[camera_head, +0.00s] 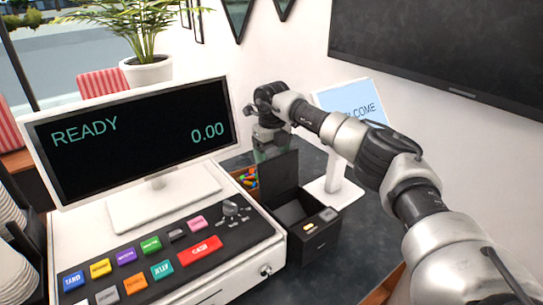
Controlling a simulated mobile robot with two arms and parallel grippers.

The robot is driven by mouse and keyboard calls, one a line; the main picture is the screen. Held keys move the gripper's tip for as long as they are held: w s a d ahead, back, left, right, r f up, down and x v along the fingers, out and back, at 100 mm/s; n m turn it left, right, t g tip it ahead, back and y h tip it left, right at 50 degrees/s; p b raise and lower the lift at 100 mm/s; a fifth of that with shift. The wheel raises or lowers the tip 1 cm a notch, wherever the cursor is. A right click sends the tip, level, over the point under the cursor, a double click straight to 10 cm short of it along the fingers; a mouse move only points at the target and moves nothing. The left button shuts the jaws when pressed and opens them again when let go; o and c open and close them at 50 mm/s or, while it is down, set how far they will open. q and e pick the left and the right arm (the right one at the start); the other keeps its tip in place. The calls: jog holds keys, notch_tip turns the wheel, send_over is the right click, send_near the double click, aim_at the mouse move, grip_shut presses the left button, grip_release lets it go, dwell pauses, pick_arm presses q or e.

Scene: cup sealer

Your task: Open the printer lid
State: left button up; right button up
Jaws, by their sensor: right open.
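The black receipt printer (317,238) stands on the dark counter, right of the cash register. Its lid (279,176) stands upright at the back, and the hollow compartment inside shows. A small orange-yellow button is on its front part. My right gripper (271,148) is just above the lid's top edge, pointing down. Its fingers are small and partly hard to make out here, and I cannot tell whether they touch the lid. It holds nothing that I can see. My left gripper is not in view.
The cash register (190,262) with coloured keys and a READY display (135,142) fills the left. A WELCOME screen (350,101) stands behind my right arm. A small box of colourful items (248,178) sits behind the printer. Stacked cups (12,222) are at far left.

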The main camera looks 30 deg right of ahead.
notch_tip(320, 180, up, 9)
jog(key=shift+w+a+f+b, duration=0.1)
jog(key=shift+w+b, duration=0.05)
jog(key=shift+b, duration=1.1)
jog(key=shift+r, duration=0.7)
